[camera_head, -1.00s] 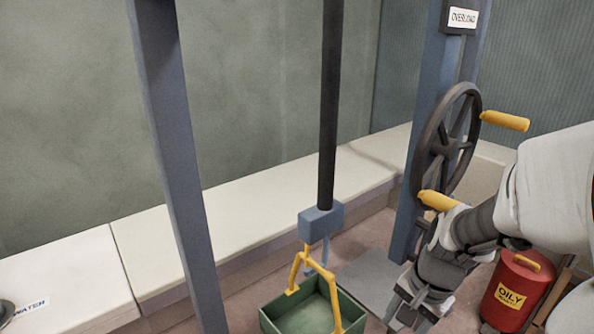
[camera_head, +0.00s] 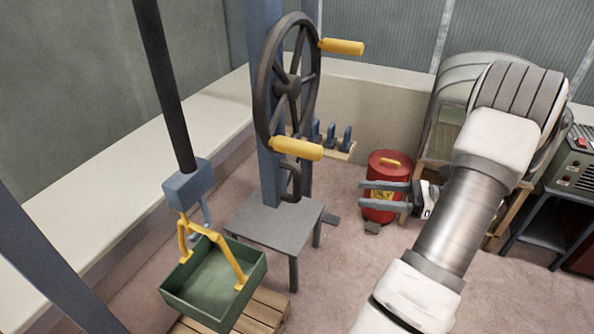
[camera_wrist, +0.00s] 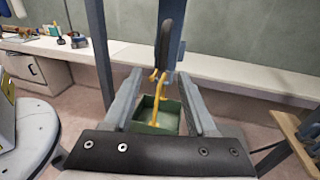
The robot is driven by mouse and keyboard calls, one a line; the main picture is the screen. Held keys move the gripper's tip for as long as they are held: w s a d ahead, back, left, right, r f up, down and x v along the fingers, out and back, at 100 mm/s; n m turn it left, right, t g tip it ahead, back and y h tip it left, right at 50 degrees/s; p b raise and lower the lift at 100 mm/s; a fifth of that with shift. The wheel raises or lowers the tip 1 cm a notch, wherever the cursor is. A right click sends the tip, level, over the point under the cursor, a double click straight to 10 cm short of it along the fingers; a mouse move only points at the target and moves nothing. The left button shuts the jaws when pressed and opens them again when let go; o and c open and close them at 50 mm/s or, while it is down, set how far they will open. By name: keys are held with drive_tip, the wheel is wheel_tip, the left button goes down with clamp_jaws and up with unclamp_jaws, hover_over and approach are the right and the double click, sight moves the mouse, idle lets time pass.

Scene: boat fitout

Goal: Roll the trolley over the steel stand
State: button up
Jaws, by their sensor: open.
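A grey steel stand (camera_head: 270,222) is a low table at the foot of the blue post. Left of it, a blue hook block (camera_head: 188,184) hangs on a dark vertical rod; no trolley above it is in view. A green tray (camera_head: 190,300) with a yellow handle (camera_head: 232,258) is below the block, left of the stand. I cannot tell whether the hook bears it. A handwheel (camera_head: 288,85) with yellow grips is on the post. My gripper (camera_head: 364,195) is open and empty, right of the wheel and stand. The tray (camera_wrist: 157,126) appears beyond its open fingers (camera_wrist: 165,78) in the wrist view.
A wooden pallet (camera_head: 262,312) is under the tray. A red oily-waste can (camera_head: 385,165) is behind my gripper. A pale bench (camera_head: 165,135) runs along the left wall. A grey machine on a table (camera_head: 572,160) stands at the right.

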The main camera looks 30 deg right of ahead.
sight(297, 180)
drive_tip(key=shift+t, duration=0.3)
drive_tip(key=x, duration=1.6)
drive_tip(key=shift+w+a+r+p, duration=0.1)
drive_tip(key=shift+w+r+p, duration=0.15)
drive_tip(key=shift+w+p, duration=0.1)
clamp_jaws()
idle(0.4)
